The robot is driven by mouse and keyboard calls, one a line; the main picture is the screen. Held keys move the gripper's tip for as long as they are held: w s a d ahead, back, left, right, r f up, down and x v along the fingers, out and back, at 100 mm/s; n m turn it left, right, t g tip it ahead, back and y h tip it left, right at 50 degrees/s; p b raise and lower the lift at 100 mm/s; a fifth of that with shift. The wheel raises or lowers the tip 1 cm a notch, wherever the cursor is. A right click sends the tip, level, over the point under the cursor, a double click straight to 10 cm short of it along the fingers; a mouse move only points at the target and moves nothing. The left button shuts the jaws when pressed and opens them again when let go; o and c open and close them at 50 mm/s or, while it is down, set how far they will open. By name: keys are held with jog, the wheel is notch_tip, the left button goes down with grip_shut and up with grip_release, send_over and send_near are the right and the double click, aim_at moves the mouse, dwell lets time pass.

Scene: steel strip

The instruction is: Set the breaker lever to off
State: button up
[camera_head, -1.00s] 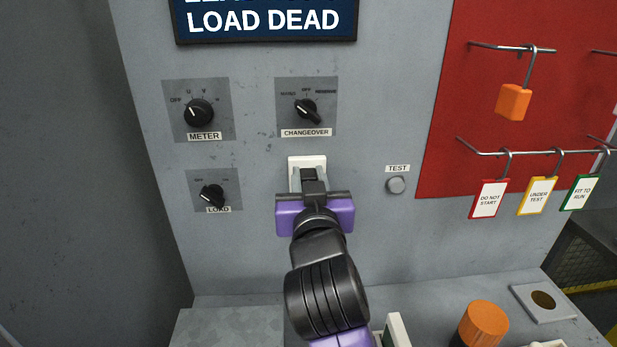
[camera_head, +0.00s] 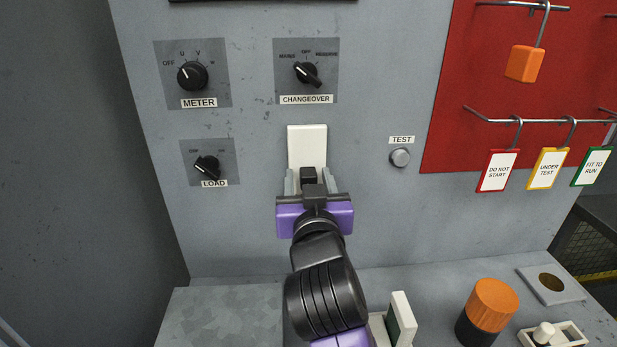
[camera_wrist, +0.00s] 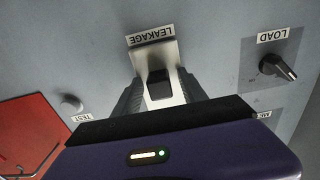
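The breaker is a white plate (camera_head: 307,146) on the grey panel, and it also shows in the wrist view (camera_wrist: 152,56) with a label reading LEAKAGE. My gripper (camera_head: 308,180) is at the breaker, with one finger on each side of the lever. In the wrist view a pale gap shows between the lever and each finger, so the gripper (camera_wrist: 162,92) looks open around it. The lever's base is partly hidden in the head view.
METER (camera_head: 192,75), CHANGEOVER (camera_head: 307,73) and LOAD (camera_head: 207,167) knobs are on the panel, with a TEST button (camera_head: 400,158) to the right. Tags and an orange padlock (camera_head: 525,63) hang on the red board. An orange-topped cylinder (camera_head: 488,307) stands on the ledge below.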

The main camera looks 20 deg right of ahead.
jog(key=shift+r, duration=0.1)
jog(key=b+v, duration=0.1)
jog(key=v, duration=0.6)
jog(key=shift+s, duration=0.35)
jog(key=shift+a, duration=0.1)
